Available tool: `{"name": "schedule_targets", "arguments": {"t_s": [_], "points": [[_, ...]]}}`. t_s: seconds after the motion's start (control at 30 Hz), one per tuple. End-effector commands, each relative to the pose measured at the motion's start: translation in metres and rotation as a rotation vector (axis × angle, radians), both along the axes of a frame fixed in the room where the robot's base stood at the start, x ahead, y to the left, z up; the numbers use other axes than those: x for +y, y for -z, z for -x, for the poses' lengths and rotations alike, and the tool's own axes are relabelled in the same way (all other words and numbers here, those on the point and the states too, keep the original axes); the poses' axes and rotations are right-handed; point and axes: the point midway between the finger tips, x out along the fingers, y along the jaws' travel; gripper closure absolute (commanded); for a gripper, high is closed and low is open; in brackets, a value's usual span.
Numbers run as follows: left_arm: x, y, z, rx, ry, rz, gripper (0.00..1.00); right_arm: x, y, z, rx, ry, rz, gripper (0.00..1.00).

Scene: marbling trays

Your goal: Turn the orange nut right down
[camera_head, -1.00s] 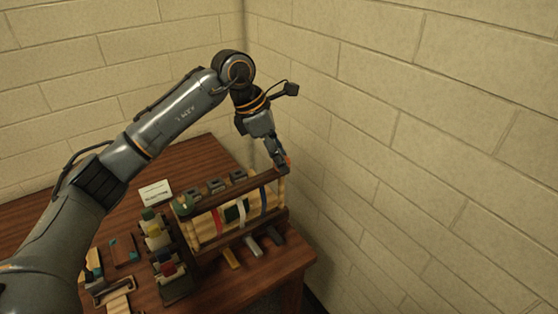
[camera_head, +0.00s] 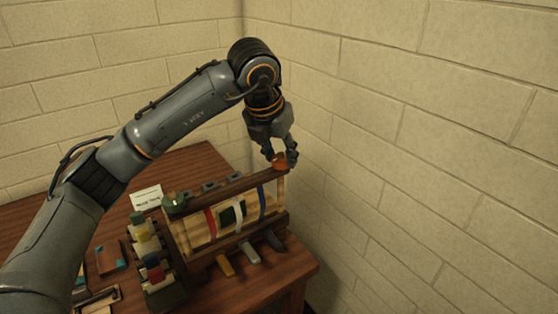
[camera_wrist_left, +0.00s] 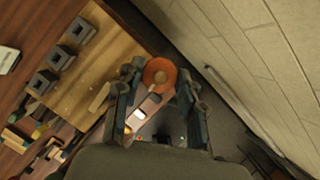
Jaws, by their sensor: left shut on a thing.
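The orange nut (camera_head: 279,162) sits at the far right end of the wooden frame's top bar (camera_head: 240,184). It also shows as a round orange disc with a darker centre in the left wrist view (camera_wrist_left: 160,73). My left gripper (camera_head: 280,158) comes down on it from above, with its fingers shut on its sides. In the left wrist view the two fingers (camera_wrist_left: 157,85) stand on either side of the nut. My right gripper is not in view.
A rack of coloured bottles (camera_head: 150,250) stands left of the frame, with a white label card (camera_head: 147,197) behind it. Several handles stick out at the frame's front. The brick wall (camera_head: 400,130) is close on the right.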

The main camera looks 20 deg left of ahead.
Motion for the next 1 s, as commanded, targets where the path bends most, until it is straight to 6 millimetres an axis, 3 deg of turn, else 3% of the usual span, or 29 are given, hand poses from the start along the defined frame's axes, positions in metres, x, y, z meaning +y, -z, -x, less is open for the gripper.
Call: {"name": "schedule_targets", "arguments": {"t_s": [0.5, 1.0], "points": [[-0.004, 0.000, -0.001, -0.003, -0.491, 0.001, 0.93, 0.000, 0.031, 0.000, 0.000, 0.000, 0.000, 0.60], [-0.005, -0.005, -0.003, -0.005, -0.969, 0.001, 0.93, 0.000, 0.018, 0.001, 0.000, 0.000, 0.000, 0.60]]}}
